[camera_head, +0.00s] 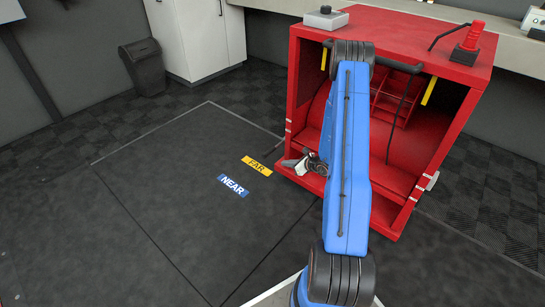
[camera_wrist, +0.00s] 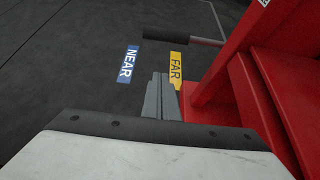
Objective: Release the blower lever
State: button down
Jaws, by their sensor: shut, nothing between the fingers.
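The blower lever (camera_head: 272,148) is a thin dark bar sticking out from the left side of the red cabinet (camera_head: 297,87). In the wrist view its thick dark grip (camera_wrist: 166,35) and thin rod reach left from the cabinet, just past the yellow FAR label (camera_wrist: 176,68). The blue NEAR label (camera_wrist: 128,62) lies to the left of FAR. My gripper (camera_head: 287,162) is low at the cabinet's front left corner. Its grey fingers (camera_wrist: 161,93) are shut and empty, apart from the lever and pointing toward the FAR label.
The cabinet's open front holds a red drum and shelf, with a black hose (camera_head: 402,110) hanging down. A red cone-shaped item (camera_head: 471,38) and a grey box (camera_head: 326,17) stand on top. Dark floor to the left is clear. A black bin (camera_head: 143,66) stands far back.

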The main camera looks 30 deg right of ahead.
jog(key=x, duration=1)
jog(key=shift+w+a+r, duration=0.1)
jog(key=shift+w+r, duration=0.1)
jog(key=shift+r, duration=0.85)
jog(key=shift+w+a+r, duration=0.1)
jog(key=shift+w+r, duration=0.1)
jog(key=shift+r, duration=0.8)
jog(key=shift+r, duration=0.15)
jog(key=shift+d+r+m+y, duration=0.1)
jog(key=shift+r+m+y, duration=0.3)
jog(key=shift+r, duration=0.5)
notch_tip(320, 180, up, 8)
jog(key=m+y, duration=0.3)
send_over(270, 153)
jog(key=d, duration=0.4)
jog(key=shift+s+a+r+g, duration=0.15)
jog(key=shift+g, duration=0.15)
